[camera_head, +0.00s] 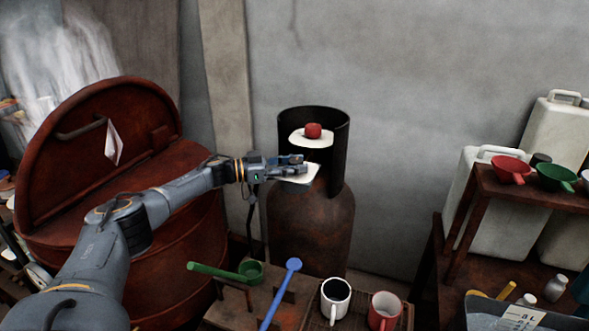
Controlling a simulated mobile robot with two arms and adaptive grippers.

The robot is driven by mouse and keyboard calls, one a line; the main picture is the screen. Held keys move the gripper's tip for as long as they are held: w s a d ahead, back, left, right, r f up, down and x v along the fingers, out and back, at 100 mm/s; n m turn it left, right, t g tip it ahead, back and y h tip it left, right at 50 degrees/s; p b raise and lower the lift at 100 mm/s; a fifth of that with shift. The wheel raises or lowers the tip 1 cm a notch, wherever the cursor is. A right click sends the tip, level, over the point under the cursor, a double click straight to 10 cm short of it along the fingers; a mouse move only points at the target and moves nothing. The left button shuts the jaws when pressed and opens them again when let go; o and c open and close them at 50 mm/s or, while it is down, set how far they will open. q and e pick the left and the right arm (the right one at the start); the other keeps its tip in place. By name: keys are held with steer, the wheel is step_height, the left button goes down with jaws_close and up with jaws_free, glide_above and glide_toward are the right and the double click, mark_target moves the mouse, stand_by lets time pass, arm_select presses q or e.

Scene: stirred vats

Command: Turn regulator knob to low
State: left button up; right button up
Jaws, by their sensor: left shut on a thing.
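The rusty gas cylinder (312,225) stands against the wall with a dark open collar (338,150) on top. A red round knob (313,130) sits over a white plate (298,139) in the collar. A second, lower white plate (303,177) shows at the collar's front left. My left gripper (299,163) reaches in from the left over this lower plate, below the red knob and apart from it. Its fingers are shut on what seems to be the regulator knob, which they hide. No markings can be read on the plates. My right gripper is not in view.
A big rusty vat (170,235) with a raised lid (85,165) stands at left. In front are a green ladle (215,271), a blue ladle (280,290), a black-and-white mug (336,298) and a red mug (384,310). A shelf (487,188) with funnels and white canisters fills the right.

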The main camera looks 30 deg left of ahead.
arm_select(q)
steer(key=shift+r, duration=0.2)
steer(key=o, duration=1.2)
steer(key=shift+w+d+f, duration=0.1)
steer(key=shift+s+a, duration=0.2)
steer(key=shift+a, duration=0.05)
steer(key=v, duration=1.1)
steer(key=shift+s+a, duration=0.1)
steer(key=shift+a, duration=0.05)
